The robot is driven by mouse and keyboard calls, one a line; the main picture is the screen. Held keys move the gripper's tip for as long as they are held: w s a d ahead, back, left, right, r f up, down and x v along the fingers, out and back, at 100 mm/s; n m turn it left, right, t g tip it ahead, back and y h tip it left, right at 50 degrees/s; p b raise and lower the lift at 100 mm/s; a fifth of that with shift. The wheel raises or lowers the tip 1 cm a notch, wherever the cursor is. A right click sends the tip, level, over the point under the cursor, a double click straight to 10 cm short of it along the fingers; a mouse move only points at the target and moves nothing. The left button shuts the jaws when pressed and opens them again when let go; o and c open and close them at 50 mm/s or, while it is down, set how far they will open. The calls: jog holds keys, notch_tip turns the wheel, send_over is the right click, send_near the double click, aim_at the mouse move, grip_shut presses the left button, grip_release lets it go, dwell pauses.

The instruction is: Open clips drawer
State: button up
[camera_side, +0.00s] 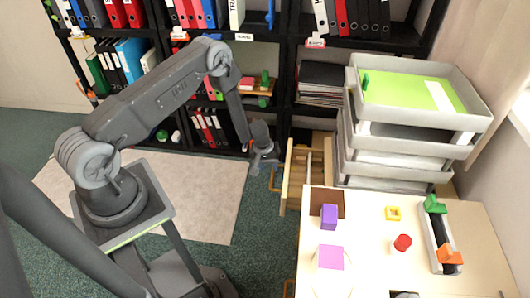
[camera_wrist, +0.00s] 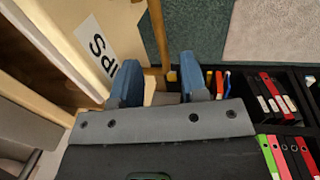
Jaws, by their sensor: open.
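The clips drawer (camera_side: 287,180) is a light wooden drawer beside the desk. It stands partly pulled out, with its inside visible from above in the side view. My gripper (camera_side: 263,168) is just left of the drawer front, close to a small handle (camera_side: 273,180). In the wrist view my gripper (camera_wrist: 160,82) shows two blue fingers spread apart beside the wooden front. Whether they touch the handle is hard to tell.
The desk (camera_side: 370,265) holds a purple block (camera_side: 329,217), a red cylinder (camera_side: 402,242) and a yellow square piece (camera_side: 393,213). Stacked grey trays (camera_side: 480,121) stand behind the drawer's right side. Black binder shelves (camera_side: 282,100) line the back. Carpet (camera_side: 257,220) left of the drawer is clear.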

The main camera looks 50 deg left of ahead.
notch_tip(320, 180, up, 8)
jog(key=s+a, duration=0.1)
jog(key=shift+r, duration=0.2)
jog(key=shift+s+a, duration=0.1)
jog(key=w+f, duration=0.1)
jog(key=f, duration=0.3)
jog(key=w+f, duration=0.1)
jog(key=f, duration=0.4)
jog(key=w+f, duration=0.1)
jog(key=f, duration=0.3)
jog(key=shift+w+d+f, duration=0.2)
jog(key=shift+f, duration=0.1)
jog(key=shift+c, duration=0.5)
grip_shut()
